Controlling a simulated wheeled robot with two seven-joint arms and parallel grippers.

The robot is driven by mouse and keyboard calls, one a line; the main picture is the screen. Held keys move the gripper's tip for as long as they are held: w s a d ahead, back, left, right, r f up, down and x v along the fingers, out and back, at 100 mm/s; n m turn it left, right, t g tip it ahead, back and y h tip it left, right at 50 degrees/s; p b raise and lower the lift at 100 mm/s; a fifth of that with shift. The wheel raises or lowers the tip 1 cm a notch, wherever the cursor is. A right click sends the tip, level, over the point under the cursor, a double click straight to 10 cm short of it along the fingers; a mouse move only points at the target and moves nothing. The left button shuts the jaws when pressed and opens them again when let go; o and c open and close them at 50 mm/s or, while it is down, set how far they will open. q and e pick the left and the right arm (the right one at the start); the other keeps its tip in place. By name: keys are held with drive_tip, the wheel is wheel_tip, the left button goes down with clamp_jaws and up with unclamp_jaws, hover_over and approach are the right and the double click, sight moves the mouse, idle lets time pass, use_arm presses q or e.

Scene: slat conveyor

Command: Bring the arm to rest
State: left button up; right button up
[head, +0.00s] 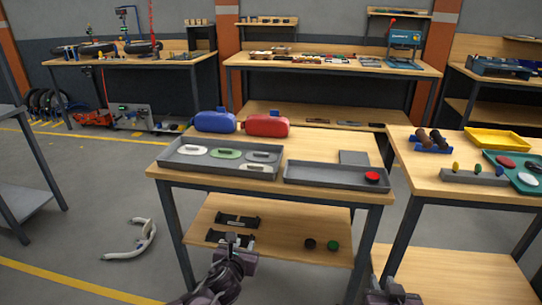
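My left gripper (240,240) is at the lower middle of the head view, in front of the near wooden table (320,150). It appears below the tabletop, over the view of the lower shelf. I see nothing held in it, but its fingers are too small to tell open from shut. My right gripper (392,292) is at the bottom edge, right of the left one, in front of the table's right leg. It is partly cut off by the frame, and its fingers are not clear. Both look apart from the table.
On the table are a grey tray with oval pieces (175,160), a grey tray with a red disc (325,176), and blue (214,122) and red (265,125) containers. A second table (450,187) stands right. A white curved part (140,240) lies on the open floor left.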

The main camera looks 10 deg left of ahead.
drive_tip(key=shift+s, duration=0.1)
